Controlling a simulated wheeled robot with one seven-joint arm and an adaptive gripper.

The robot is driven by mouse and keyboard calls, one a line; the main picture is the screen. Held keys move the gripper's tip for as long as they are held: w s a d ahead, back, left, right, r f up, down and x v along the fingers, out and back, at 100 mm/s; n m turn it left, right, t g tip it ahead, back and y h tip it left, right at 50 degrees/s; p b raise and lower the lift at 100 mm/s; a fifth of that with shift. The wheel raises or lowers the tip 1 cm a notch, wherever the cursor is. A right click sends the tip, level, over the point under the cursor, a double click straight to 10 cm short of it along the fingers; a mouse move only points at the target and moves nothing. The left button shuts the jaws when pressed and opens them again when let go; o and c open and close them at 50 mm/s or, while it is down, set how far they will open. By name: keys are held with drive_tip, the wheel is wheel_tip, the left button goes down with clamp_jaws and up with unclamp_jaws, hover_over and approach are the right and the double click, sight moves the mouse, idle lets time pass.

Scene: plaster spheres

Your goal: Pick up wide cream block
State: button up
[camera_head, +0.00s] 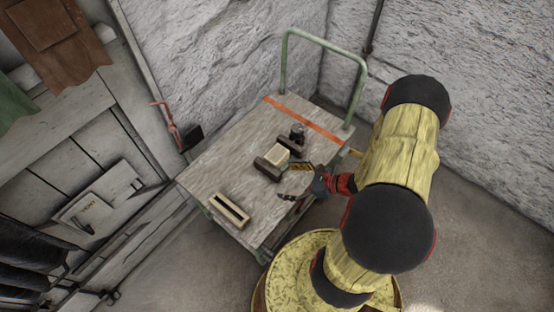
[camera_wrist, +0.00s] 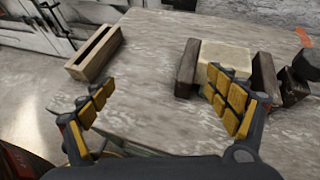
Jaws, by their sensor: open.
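The wide cream block (camera_head: 277,156) sits on the wooden top of a cart, between two dark brown blocks. In the wrist view the cream block (camera_wrist: 225,58) is at the upper right, partly hidden behind my right-hand finger. My gripper (camera_head: 293,182) is open and empty beside the blocks, on their near side. In the wrist view my gripper (camera_wrist: 162,98) has its fingers wide apart, with bare cart top between them. I cannot tell how high the fingertips are above the top.
One dark brown block (camera_wrist: 187,66) stands left of the cream block, another (camera_wrist: 266,76) right of it. A small black round object (camera_head: 297,132) is beyond. A slotted tan block (camera_head: 230,210) lies apart at the cart's near left. A green handle (camera_head: 325,42) rises at the far end.

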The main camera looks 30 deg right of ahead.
sight(277, 153)
drive_tip(key=w+d+m+t+h, duration=0.3)
drive_tip(key=w+d+m, duration=0.15)
drive_tip(key=d, duration=0.25)
drive_tip(key=shift+n, duration=0.35)
drive_tip(key=b+x, duration=0.1)
drive_tip(key=x, duration=0.3)
drive_tip(key=b+x, duration=0.2)
drive_tip(key=x, duration=0.2)
drive_tip(key=shift+w+r, duration=0.15)
drive_tip(key=shift+r, duration=0.05)
drive_tip(key=shift+c, duration=0.5)
drive_tip(key=c, duration=1.9)
drive_tip(key=shift+r, duration=0.15)
drive_tip(key=shift+c, duration=0.4)
drive_tip(key=shift+d+r, duration=0.1)
